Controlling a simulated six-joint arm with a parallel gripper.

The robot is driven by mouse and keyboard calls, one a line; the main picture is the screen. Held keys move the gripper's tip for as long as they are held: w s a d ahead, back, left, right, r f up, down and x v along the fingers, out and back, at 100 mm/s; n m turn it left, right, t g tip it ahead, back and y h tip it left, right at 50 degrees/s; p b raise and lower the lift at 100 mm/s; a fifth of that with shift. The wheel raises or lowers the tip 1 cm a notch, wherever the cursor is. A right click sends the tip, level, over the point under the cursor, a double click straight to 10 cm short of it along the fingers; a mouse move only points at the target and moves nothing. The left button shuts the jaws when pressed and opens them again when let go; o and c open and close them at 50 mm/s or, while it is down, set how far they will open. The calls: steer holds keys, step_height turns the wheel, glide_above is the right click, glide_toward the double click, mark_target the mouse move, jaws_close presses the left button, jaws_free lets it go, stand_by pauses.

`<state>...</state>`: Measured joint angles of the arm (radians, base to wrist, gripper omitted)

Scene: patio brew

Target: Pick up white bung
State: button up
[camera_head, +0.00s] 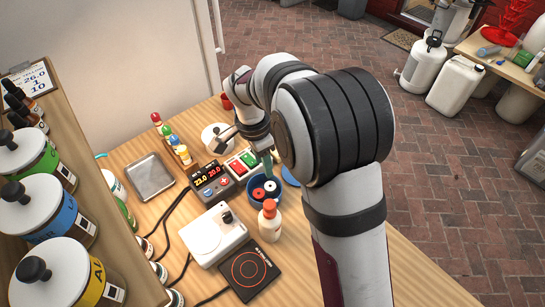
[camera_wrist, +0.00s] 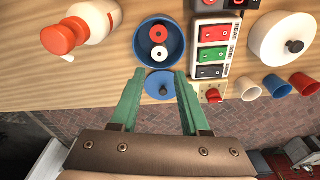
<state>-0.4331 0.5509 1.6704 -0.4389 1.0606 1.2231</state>
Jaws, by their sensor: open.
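The white bung (camera_wrist: 159,53) is a small disc with a dark centre, lying in the dark blue bowl (camera_wrist: 138,40) beside a red bung (camera_wrist: 159,34). The bowl also shows in the head view (camera_head: 265,205), with the white bung (camera_head: 271,185) on its right side. My gripper (camera_wrist: 160,74) has green fingers, spread apart and empty. In the wrist view the fingertips lie just short of the bowl, with a blue lid (camera_wrist: 160,84) showing between them. In the head view my gripper (camera_head: 268,160) is just beyond the bowl, partly hidden by my arm.
A white bottle with an orange cap (camera_head: 269,220) stands close to the bowl. A switch box (camera_head: 241,163) and a display box (camera_head: 211,181) are on the other side. A white device (camera_head: 213,235) and a black scale (camera_head: 249,270) stand nearer. Small cups (camera_wrist: 278,86) line the table edge.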

mark_target(270, 186)
steer(key=f, duration=0.3)
steer(key=d+f, duration=0.1)
steer(key=f, duration=0.7)
steer(key=shift+w+d, duration=0.15)
steer(key=shift+w, duration=0.25)
jaws_close()
